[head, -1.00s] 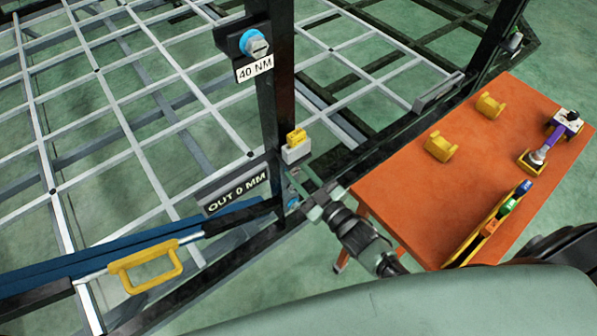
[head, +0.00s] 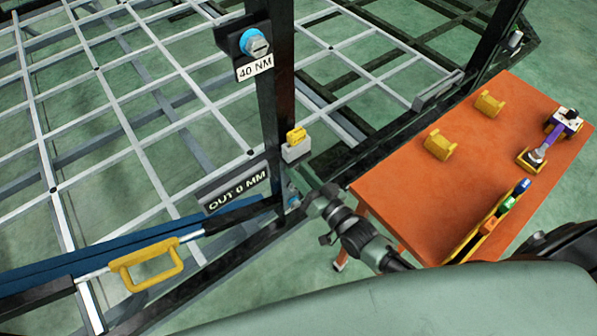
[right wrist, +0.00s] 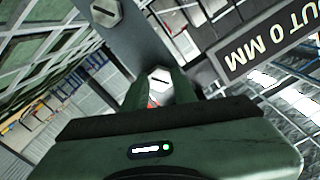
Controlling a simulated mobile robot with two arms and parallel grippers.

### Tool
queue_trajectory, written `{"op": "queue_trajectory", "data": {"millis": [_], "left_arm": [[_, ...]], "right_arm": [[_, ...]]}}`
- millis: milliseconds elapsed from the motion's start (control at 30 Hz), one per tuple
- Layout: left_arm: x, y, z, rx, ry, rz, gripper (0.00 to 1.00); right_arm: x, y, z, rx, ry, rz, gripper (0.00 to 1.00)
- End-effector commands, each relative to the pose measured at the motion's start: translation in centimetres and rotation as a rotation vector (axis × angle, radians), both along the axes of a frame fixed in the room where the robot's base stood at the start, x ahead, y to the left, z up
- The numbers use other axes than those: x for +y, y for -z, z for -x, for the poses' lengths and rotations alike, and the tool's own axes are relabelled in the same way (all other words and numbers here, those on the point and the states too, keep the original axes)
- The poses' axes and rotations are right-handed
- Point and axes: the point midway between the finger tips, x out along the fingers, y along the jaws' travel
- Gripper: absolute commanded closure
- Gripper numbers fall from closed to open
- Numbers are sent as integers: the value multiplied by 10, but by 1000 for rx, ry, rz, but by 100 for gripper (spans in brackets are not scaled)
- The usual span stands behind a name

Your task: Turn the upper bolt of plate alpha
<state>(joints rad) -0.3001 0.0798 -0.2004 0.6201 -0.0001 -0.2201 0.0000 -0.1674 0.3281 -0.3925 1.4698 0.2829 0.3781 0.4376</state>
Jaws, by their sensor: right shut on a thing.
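In the right wrist view a grey plate (right wrist: 132,42) carries two slotted hex bolts. One bolt (right wrist: 159,80) sits between my right gripper's fingers (right wrist: 159,92), which are shut on it. The other bolt (right wrist: 105,11) is free at the top of that view, where the sign lettering appears upside down. In the head view my right gripper (head: 305,191) reaches the foot of the dark post, and its fingers hide most of the plate and bolts. No letter marking the plate is visible. My left gripper is not in view.
On the post (head: 275,100) are a blue-ringed knob (head: 256,44) with a "40 NM" label (head: 254,68) and a yellow switch (head: 296,138). An "OUT 0 MM" sign (head: 234,190) and yellow handle (head: 146,266) are left. An orange table (head: 480,140) holds tools at right.

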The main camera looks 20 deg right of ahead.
Motion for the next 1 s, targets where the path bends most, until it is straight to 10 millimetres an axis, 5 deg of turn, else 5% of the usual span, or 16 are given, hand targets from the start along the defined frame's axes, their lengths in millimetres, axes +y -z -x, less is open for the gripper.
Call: {"op": "queue_trajectory", "data": {"millis": [667, 700, 733, 1000], "left_arm": [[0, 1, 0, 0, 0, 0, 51], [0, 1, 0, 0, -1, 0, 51], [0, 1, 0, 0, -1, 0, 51], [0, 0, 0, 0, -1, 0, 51]], "right_arm": [[-1, 7, 4, 35, 0, -48, 100], [-1, 7, 4, 35, 0, -47, 62], [-1, 7, 4, 33, -1, -47, 54], [0, 2, 1, 24, 0, -51, 51]]}}
